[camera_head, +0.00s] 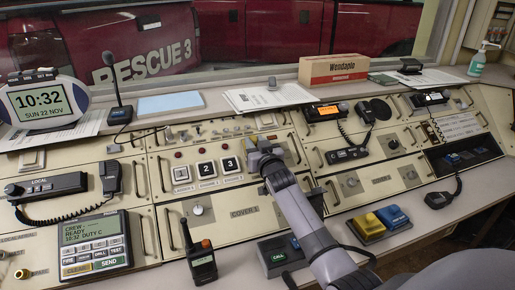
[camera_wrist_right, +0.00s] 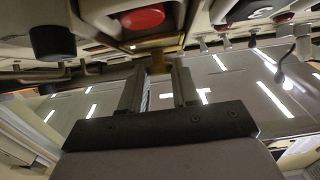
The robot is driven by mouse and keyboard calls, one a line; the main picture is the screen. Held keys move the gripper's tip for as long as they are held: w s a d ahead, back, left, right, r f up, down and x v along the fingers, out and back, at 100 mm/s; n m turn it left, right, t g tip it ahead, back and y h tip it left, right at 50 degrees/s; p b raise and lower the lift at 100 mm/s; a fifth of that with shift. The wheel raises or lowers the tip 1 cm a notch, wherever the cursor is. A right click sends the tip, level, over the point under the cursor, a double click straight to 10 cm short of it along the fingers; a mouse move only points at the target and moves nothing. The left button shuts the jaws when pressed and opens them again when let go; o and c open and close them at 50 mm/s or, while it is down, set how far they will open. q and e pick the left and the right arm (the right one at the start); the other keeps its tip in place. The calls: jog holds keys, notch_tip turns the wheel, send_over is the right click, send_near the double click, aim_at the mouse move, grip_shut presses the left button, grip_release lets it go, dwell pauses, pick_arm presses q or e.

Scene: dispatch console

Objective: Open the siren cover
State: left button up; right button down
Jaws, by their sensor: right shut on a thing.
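The gripper hides most of that spot in the head view, so I cannot tell how far the cover is tilted. A red round button (camera_wrist_right: 143,18) shows close by in the wrist view. My left gripper is not in view.
A handheld radio (camera_head: 201,262) stands in front of the panel, left of my arm. A cardboard box (camera_head: 333,69) and papers (camera_head: 268,96) lie on the ledge behind. Yellow (camera_head: 367,226) and blue (camera_head: 392,216) pedals sit right of my arm. A dark knob (camera_wrist_right: 52,38) is near the fingers.

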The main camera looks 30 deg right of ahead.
jog(key=c, duration=0.8)
grip_release()
jog(key=shift+s+f, duration=0.1)
jog(key=shift+s, duration=0.05)
jog(key=shift+v, duration=3.45)
jog(key=shift+a, duration=0.1)
